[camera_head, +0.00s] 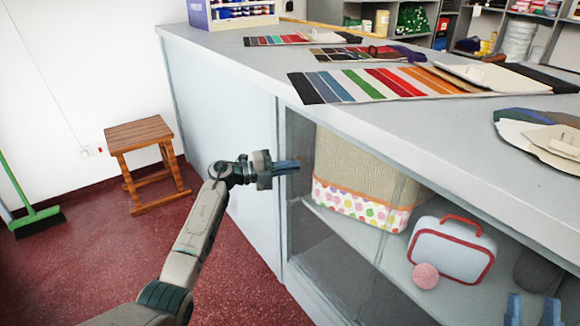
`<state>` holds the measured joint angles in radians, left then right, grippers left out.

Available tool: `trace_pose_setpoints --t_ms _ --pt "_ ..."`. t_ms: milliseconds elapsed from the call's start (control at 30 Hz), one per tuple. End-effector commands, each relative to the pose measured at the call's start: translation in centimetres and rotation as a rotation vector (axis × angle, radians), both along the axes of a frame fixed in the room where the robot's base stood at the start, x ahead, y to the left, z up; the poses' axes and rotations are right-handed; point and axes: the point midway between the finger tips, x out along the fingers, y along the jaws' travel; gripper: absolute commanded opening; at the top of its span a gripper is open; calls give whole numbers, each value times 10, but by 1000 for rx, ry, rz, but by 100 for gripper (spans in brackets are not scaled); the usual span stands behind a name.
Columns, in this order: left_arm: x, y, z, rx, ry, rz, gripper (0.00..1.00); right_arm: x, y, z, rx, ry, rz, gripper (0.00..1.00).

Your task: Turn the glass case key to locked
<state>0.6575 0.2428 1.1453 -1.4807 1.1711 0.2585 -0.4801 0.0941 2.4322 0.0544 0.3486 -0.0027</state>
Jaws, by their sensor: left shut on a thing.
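The glass case (335,262) is the glazed front part under the counter, with its shelf showing through the glass. My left gripper (289,164) reaches in from the left at the upper left corner of the glass front. Its blue fingers are shut on the key, which they hide almost wholly, so I cannot tell the key's angle. My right gripper (533,310) shows at the bottom right edge. Its two blue fingers stand apart with nothing seen between them.
Inside the case stand a woven basket (350,165) with a dotted band, a white case with red trim (450,250) and a pink ball (426,276). Swatch cards (385,82) lie on the counter (420,135). A wooden stool (140,132) and green broom (38,219) stand left.

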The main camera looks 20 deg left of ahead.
Motion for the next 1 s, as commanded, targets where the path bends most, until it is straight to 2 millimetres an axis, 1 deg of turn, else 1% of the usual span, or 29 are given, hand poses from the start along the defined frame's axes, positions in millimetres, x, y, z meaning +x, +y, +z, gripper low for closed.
trace_pose_setpoints --t_ms 433,467,500,567,867,1000 --pt "0 0 -1 9 -5 0 0 1 0 -2 0 9 0 36" --pt "0 0 -1 9 -5 0 10 1 0 -2 0 9 0 36" --pt "0 0 -1 9 -5 0 18 1 0 -2 0 9 0 36" --pt "0 0 -1 8 -6 0 28 1 0 -2 0 9 0 36" --pt "-1 2 0 7 -5 1 28 0 0 -1 0 7 0 36" --pt "-7 14 0 10 -5 2 28 3 0 -2 1 25 0 36"
